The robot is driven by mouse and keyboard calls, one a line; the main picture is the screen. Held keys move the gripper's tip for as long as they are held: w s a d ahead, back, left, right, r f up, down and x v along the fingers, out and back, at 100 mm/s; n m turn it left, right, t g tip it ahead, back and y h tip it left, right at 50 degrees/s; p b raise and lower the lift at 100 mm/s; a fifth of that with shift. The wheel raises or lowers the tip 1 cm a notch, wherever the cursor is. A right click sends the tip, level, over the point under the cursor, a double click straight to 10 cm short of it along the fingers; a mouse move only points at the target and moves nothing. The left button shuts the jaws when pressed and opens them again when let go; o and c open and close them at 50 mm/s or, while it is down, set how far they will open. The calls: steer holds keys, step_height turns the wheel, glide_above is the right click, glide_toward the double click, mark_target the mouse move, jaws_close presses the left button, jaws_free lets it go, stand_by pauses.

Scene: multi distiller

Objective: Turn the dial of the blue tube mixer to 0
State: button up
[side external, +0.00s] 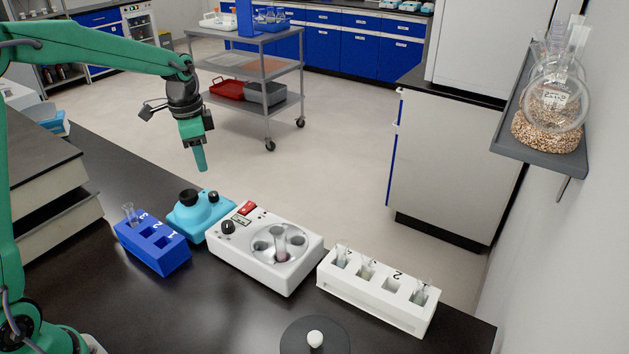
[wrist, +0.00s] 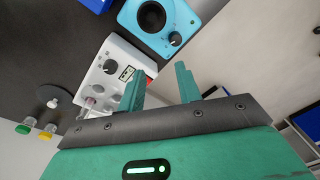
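The blue tube mixer (side external: 200,215) is a light blue device standing on the dark bench. It has a round black cup on top and a small black dial (side external: 213,197) on its right side. In the wrist view the mixer (wrist: 181,14) is at the top, with its dial (wrist: 175,38) near its lower edge. Its number marks are too small to read. My gripper (side external: 202,168) hangs above the mixer, apart from it. In the wrist view the gripper's two green fingers (wrist: 160,68) are apart with nothing between them, and the dial lies beyond their tips.
A dark blue tube rack (side external: 158,254) stands close to the mixer's left. A white centrifuge-like device (side external: 235,265) with its own black knob stands close to its right. Farther right are a white tube rack (side external: 372,297) and a dark round disc (side external: 300,340). Space above the mixer is clear.

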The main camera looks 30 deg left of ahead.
steer(key=m+g, duration=0.1)
steer(key=m, duration=0.1)
glide_above(213, 193)
step_height(213, 193, down, 5)
steer(key=shift+f, duration=0.1)
steer(key=shift+f, duration=3.9)
steer(key=c, duration=0.7)
